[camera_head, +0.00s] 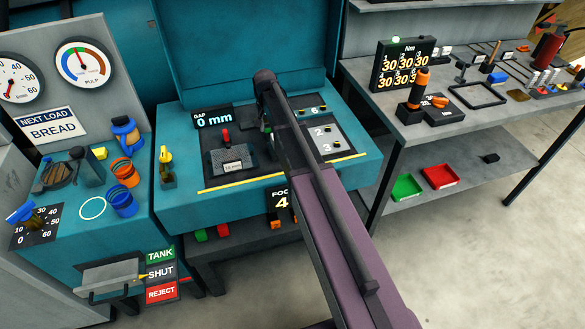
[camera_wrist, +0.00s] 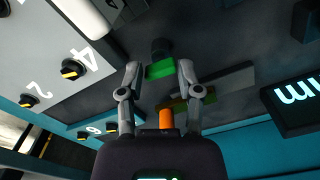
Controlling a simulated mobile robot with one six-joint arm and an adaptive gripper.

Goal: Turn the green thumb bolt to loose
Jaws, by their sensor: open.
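In the wrist view the green thumb bolt (camera_wrist: 161,69) shows as a bright green block against a dark round part, over the grey panel. My gripper (camera_wrist: 160,76) is open, with one finger on each side of the bolt. I see gaps between the fingers and the bolt in the picture; whether either touches it, I cannot tell. In the head view my arm covers the gripper and most of the bolt's surroundings on the teal machine (camera_head: 175,208). Which way the bolt is turned is not clear.
Numbered black-and-yellow knobs (camera_wrist: 73,69) lie left of my gripper in the wrist view. An orange cylinder (camera_wrist: 166,118) shows between the finger bases. In the head view, a "GAP 0 mm" display (camera_head: 213,117) and a red-topped lever (camera_head: 226,136) stand left of my arm.

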